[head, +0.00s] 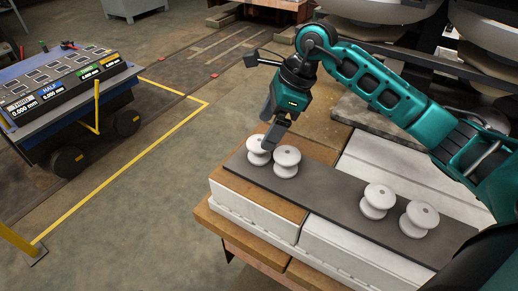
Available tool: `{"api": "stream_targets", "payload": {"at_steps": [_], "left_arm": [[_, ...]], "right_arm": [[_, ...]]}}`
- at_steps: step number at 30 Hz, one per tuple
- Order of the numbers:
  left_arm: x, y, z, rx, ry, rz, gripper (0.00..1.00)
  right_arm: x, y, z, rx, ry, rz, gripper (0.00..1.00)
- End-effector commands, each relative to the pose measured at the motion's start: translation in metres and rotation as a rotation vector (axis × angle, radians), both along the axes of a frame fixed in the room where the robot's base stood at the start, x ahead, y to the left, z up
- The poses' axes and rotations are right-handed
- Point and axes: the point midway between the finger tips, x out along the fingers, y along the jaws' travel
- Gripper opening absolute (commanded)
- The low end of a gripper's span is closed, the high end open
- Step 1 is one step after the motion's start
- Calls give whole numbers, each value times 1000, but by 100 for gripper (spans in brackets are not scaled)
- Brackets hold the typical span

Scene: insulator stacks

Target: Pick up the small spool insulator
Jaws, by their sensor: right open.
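Several white spool insulators stand upright on a dark grey mat. Two stand close together at the mat's left end, a left one (257,152) and one just right of it (286,162). Two more stand toward the right end, one (378,202) and the rightmost one (418,221). They look alike in size, so I cannot tell which is the small one. My right gripper (271,142) points down at the left pair, with its fingers at the tops of those spools and hiding part of the left one. It is open. My left gripper is not in view.
The dark mat (330,187) lies on white blocks (255,212) over a wooden table (222,229). A cart with labelled panels (68,88) stands at the left, beyond open floor with yellow lines. Large grey ribbed parts (385,10) stand behind my right arm.

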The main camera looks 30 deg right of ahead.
Motion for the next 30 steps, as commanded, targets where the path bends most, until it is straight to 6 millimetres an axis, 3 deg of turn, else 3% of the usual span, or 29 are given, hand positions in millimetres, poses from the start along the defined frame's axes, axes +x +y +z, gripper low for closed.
{"api": "stream_targets", "payload": {"at_steps": [13, 23, 30], "left_arm": [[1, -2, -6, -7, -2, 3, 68], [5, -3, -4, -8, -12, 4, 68], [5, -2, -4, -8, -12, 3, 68]], "right_arm": [[5, 15, -50, 1, 2, 0, 88], [6, 17, -55, -1, -1, 1, 88], [6, 17, -55, 0, 0, 0, 66]]}}
